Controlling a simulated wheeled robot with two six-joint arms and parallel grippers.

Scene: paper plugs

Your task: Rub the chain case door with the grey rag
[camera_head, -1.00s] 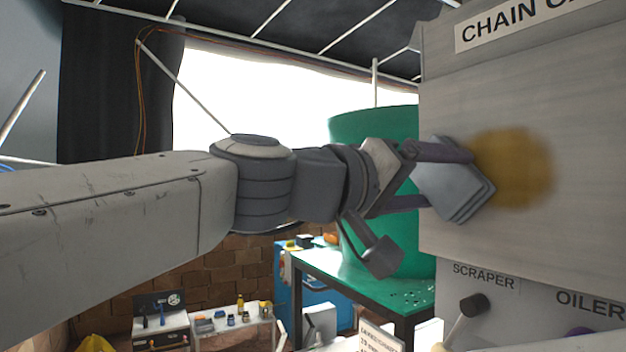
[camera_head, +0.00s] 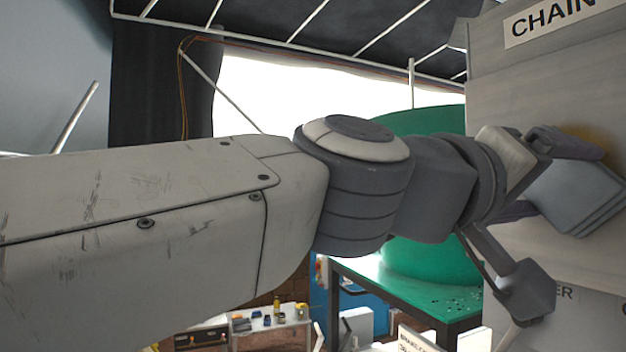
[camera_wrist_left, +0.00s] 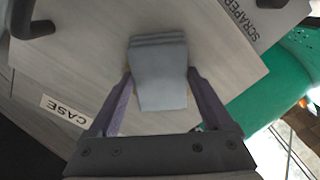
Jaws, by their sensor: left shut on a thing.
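The chain case door (camera_head: 510,100) is a grey metal panel at the right of the head view, with a "CHAIN" label above. It fills much of the left wrist view (camera_wrist_left: 80,75). My left gripper (camera_head: 568,180) is shut on the grey rag (camera_head: 580,198), a folded pad held against or very close to the door; exact contact is unclear. In the left wrist view the rag (camera_wrist_left: 160,75) sits between the two fingers. A brownish-yellow stain (camera_head: 605,147) shows partly behind the upper finger and rag. My right gripper is not in view.
A large green bin (camera_head: 440,120) stands behind my left arm, by a green-topped table (camera_head: 400,290). A dark bar handle (camera_wrist_left: 35,22) shows at the top left of the wrist view. A "SCRAPER" label (camera_wrist_left: 235,18) lies below the door panel.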

